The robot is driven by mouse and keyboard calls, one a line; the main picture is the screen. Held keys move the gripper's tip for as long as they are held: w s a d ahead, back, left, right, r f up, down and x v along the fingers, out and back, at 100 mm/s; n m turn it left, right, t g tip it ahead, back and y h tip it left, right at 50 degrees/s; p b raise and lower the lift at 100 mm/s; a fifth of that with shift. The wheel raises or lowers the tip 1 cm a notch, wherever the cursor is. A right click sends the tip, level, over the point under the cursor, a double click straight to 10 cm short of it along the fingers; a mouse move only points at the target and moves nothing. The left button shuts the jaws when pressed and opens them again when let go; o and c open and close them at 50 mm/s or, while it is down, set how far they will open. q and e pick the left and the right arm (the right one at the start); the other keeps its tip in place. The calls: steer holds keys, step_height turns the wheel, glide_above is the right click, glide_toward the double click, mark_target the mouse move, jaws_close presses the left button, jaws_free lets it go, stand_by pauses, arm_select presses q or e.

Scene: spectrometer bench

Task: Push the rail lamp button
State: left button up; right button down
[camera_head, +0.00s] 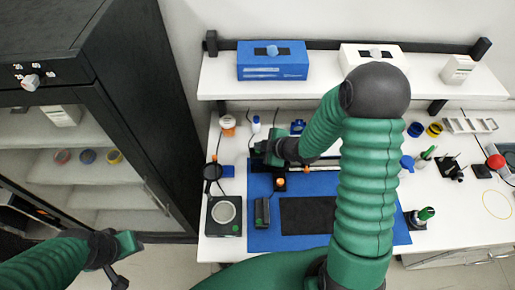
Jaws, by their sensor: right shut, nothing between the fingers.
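The dark rail (322,170) lies along the back of the blue mat (262,236), partly hidden by my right arm. A small dark unit with an orange top (280,183) stands at its left end. I cannot make out the lamp button; my gripper may cover it. My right gripper (260,148) is shut and empty, above the left end of the rail, pointing left. I cannot tell whether it touches anything. My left gripper (121,281) is at the lower left, off the bench, in front of the cabinet; its fingers are too unclear to judge.
A round-plated device (224,212) and a black magnifier-like object (211,173) stand left of the mat. A blue box (272,62) and white boxes sit on the shelf (219,79) above. Bottles and tools crowd the bench's right. A black cabinet (140,110) stands at left.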

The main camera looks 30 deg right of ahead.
steer(key=shift+r, duration=0.25)
step_height(320, 180, up, 6)
steer(key=p, duration=0.5)
steer(key=shift+f, duration=0.1)
